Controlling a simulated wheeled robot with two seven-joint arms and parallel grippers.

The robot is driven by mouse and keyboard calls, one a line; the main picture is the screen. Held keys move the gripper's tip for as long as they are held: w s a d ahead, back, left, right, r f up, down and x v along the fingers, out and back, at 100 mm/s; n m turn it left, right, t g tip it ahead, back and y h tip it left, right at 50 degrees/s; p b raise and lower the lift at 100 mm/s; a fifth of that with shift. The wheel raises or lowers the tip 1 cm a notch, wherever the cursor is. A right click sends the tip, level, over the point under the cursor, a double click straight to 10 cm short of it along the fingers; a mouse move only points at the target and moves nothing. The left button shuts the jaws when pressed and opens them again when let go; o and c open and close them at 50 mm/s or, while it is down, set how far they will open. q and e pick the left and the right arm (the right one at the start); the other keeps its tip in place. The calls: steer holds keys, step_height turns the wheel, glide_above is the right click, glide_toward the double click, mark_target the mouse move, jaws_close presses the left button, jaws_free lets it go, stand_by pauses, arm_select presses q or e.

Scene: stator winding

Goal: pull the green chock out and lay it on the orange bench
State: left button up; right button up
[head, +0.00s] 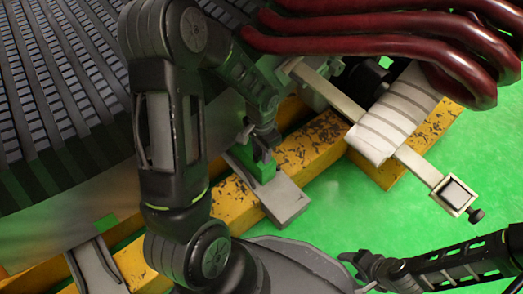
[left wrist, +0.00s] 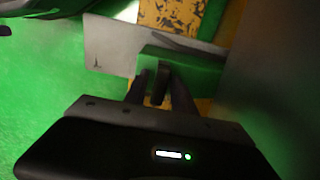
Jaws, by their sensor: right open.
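The green chock (head: 262,170) sits on a grey plate, against the side of the large ribbed core. My left gripper (head: 263,146) is right at the chock, its fingers pointing down onto it. In the left wrist view, the chock (left wrist: 198,74) shows as a green block, with the dark fingers (left wrist: 160,84) over its near face. I cannot tell whether they are closed on it. My right gripper (head: 366,268) is open and empty, low over the green floor at the right. I cannot make out an orange bench.
A worn yellow beam (head: 312,148) runs beneath the core, with a grey plate (head: 284,202) across it. Thick dark red cables (head: 400,45) hang at the upper right above a white wrapped part (head: 392,118). Green floor (head: 330,205) is open at the right.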

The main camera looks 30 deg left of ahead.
arm_select(q)
jaws_close()
stand_by(1.1)
